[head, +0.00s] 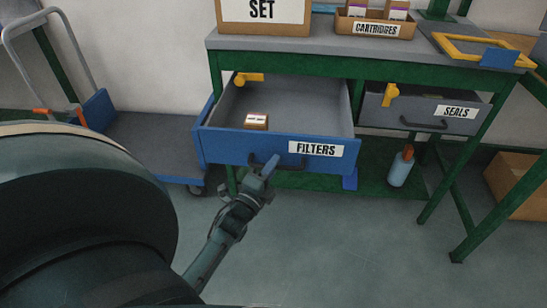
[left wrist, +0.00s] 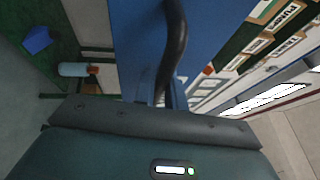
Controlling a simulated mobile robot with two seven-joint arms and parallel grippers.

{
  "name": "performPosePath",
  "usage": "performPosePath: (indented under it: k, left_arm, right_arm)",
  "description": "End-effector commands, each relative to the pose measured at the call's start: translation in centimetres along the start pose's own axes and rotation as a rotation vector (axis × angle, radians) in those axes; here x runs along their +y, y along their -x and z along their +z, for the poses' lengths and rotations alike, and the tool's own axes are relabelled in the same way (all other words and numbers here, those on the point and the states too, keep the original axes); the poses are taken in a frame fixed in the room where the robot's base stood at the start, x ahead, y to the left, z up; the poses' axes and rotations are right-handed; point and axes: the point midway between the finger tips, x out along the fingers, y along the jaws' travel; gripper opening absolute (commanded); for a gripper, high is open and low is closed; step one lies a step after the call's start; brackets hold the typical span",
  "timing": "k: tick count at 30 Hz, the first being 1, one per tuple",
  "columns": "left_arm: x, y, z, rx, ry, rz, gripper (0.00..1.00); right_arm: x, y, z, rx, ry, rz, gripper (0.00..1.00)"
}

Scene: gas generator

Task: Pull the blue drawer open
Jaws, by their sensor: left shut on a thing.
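The blue drawer (head: 229,142), labelled FILTERS, is pulled well out from under the bench, and its grey inside shows. A small brown box (head: 256,122) with a white top lies in it. The drawer's dark handle (head: 258,163) is on its front, left of the label. My left gripper (head: 265,168) is at the handle and shut on it. In the left wrist view the black handle (left wrist: 172,45) runs down from the blue drawer front (left wrist: 140,40) to the jaws, whose tips are partly hidden. My right gripper is not in view.
A grey drawer labelled SEALS (head: 400,115) is to the right, closed. A blue bottle (head: 400,170) stands on the green lower shelf. A cart (head: 150,140) stands left of the bench. Open floor (head: 330,240) lies in front.

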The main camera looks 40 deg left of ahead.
Motion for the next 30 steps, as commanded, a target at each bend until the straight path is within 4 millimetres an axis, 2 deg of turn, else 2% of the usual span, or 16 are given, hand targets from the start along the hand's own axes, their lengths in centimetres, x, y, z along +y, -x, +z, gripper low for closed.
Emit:
performPosePath:
  k: [11, 12, 20, 30]
  left_arm:
    - [-0.03, 0.2, -0.05, 0.0, -0.001, -0.001, 0.0]
    - [-0.02, 0.19, -0.05, 0.0, -0.001, -0.001, 0.13]
    - [-0.02, 0.17, -0.05, 0.0, -0.001, 0.0, 0.34]
    - [0.06, 0.14, 0.02, 0.0, -0.001, 0.0, 0.34]
  right_arm:
    - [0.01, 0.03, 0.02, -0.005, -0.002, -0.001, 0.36]
    - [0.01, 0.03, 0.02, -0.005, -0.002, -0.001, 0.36]
    - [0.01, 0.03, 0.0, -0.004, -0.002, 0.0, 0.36]
    - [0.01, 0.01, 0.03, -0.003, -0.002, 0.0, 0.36]
